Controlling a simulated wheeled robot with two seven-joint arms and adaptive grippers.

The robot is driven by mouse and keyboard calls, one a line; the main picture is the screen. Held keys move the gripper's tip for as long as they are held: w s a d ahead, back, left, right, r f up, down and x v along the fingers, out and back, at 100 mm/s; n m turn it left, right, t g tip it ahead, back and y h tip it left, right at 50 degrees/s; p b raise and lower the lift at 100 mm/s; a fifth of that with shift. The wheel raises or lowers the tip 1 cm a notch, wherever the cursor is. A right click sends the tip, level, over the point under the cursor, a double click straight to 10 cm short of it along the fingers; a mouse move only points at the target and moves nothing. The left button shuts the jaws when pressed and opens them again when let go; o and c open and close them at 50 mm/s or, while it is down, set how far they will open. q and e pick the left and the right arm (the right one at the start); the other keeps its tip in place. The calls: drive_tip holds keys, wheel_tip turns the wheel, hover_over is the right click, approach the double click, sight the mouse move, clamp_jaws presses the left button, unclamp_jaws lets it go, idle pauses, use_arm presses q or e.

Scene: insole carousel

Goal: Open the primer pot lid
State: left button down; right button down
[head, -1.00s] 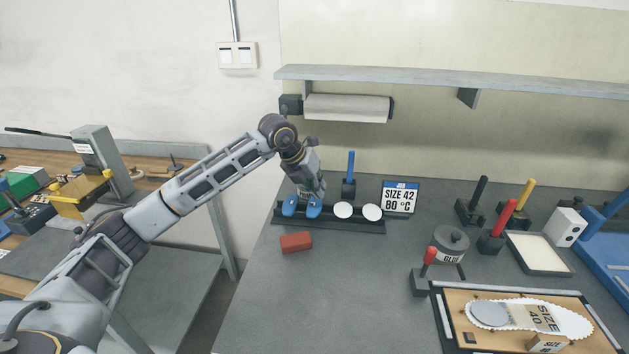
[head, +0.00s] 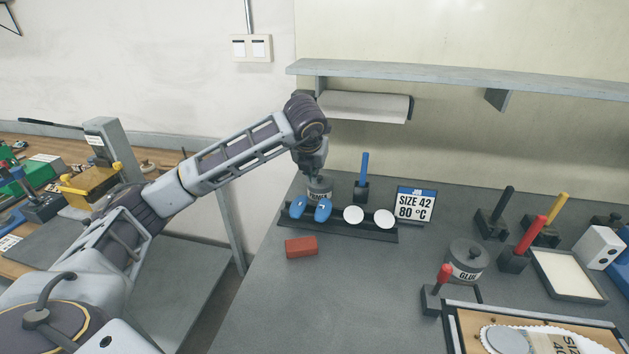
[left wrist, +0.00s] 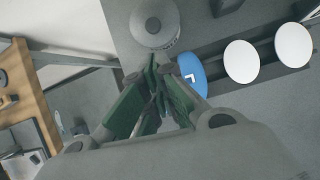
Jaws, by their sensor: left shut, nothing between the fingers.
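The grey primer pot (head: 319,190) stands on the bench behind the blue insole pieces, its label partly visible. In the left wrist view the pot's round grey lid (left wrist: 154,20) with a small central knob shows from above, seated on the pot. My left gripper (head: 315,174) is at the pot's top in the head view, covering part of it. In the left wrist view its fingertips (left wrist: 158,68) are closed together and empty, just beside the pot's rim. Whether they touch the pot I cannot tell. My right gripper is out of view.
A blue-handled tool (head: 364,175) and a size sign (head: 415,204) stand to the right. A red block (head: 301,247) lies in front; bare bench surrounds it.

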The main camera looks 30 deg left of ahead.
sight(320, 177)
use_arm(q)
drive_tip(key=shift+x, duration=4.9)
drive_tip(key=shift+a+r, duration=0.1)
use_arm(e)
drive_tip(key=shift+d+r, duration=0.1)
use_arm(q)
drive_tip(key=shift+w+r, duration=0.1)
drive_tip(key=shift+r, duration=0.1)
drive_tip(key=shift+p, duration=0.3)
drive_tip(key=shift+r, duration=0.1)
drive_tip(key=shift+g, duration=0.3)
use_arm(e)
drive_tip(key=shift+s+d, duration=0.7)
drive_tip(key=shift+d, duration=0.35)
